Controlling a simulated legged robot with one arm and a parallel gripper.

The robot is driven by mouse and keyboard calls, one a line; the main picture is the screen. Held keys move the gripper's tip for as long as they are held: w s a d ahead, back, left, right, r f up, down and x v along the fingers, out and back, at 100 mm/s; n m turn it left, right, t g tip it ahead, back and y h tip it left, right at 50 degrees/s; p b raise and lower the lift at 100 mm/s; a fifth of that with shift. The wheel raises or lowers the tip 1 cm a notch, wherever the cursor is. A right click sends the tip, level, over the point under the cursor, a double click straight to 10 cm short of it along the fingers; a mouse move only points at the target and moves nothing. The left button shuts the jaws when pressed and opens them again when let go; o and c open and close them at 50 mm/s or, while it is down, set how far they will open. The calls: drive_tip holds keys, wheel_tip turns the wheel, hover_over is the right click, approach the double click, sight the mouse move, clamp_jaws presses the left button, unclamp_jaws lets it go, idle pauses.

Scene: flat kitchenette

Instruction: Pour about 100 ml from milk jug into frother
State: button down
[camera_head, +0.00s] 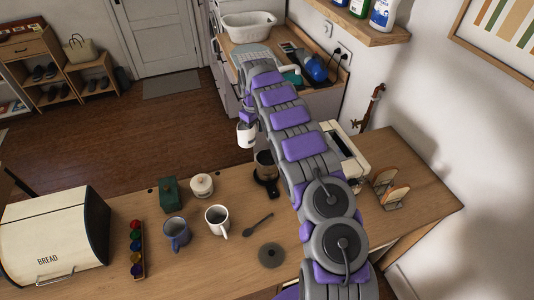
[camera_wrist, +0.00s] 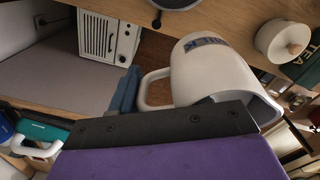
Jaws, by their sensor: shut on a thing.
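The white milk jug (camera_head: 246,135) hangs in my gripper (camera_head: 249,117), above and just left of the frother in the head view. In the wrist view the jug (camera_wrist: 215,72) shows dark lettering, its handle on the left and its mouth at the lower right. The dark jaw (camera_wrist: 165,125) covers part of it, and my gripper is shut on it. The jug's contents are hidden. The frother (camera_head: 265,166), a dark vessel on a black base, stands near the counter's far edge, beside my arm. Whether it holds any liquid cannot be told.
A white mug (camera_head: 217,220), blue mug (camera_head: 176,232), lidded white pot (camera_head: 202,185) and green tin (camera_head: 169,194) stand left of the frother. A spoon (camera_head: 258,224) and grey disc (camera_head: 271,255) lie nearer. A toast rack (camera_head: 391,188) stands right of my arm.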

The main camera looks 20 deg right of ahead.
drive_tip(key=d+r+n+p, duration=0.1)
drive_tip(key=d+r+p, duration=0.3)
drive_tip(key=d+p, duration=1.2)
drive_tip(key=shift+w+d+r+p, duration=0.15)
drive_tip(key=shift+w+d+p, duration=0.15)
drive_tip(key=shift+d+p, duration=0.05)
idle(0.5)
